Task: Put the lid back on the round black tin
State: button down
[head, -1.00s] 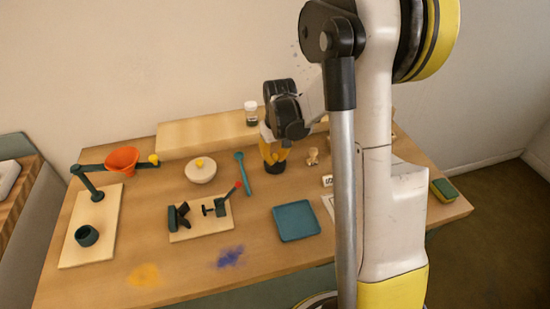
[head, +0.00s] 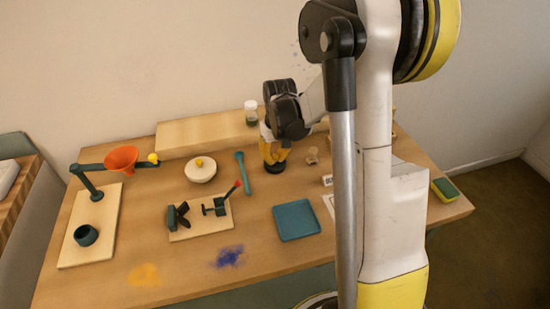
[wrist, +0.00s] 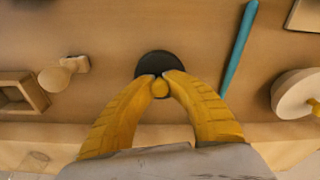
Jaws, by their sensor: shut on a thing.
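My gripper (head: 276,158) points down over the back middle of the table. Its yellow fingers are shut on a small yellowish knob (wrist: 160,89) of what looks like the lid. A round black shape (wrist: 158,64) shows just beyond the fingertips in the wrist view, and a dark edge of it (head: 273,168) shows under the fingers in the head view. The fingers hide much of it. I cannot tell lid from tin there, or whether the lid touches the tin.
A glass jar (head: 251,113) stands on the raised shelf (head: 195,136) behind. A blue tray (head: 296,220) lies in front.

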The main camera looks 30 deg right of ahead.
dwell(0.4)
jog(key=c, duration=0.8)
grip_release()
jog(key=shift+r+p, duration=2.35)
jog(key=shift+r, duration=1.15)
grip_shut()
jog(key=shift+f, duration=0.2)
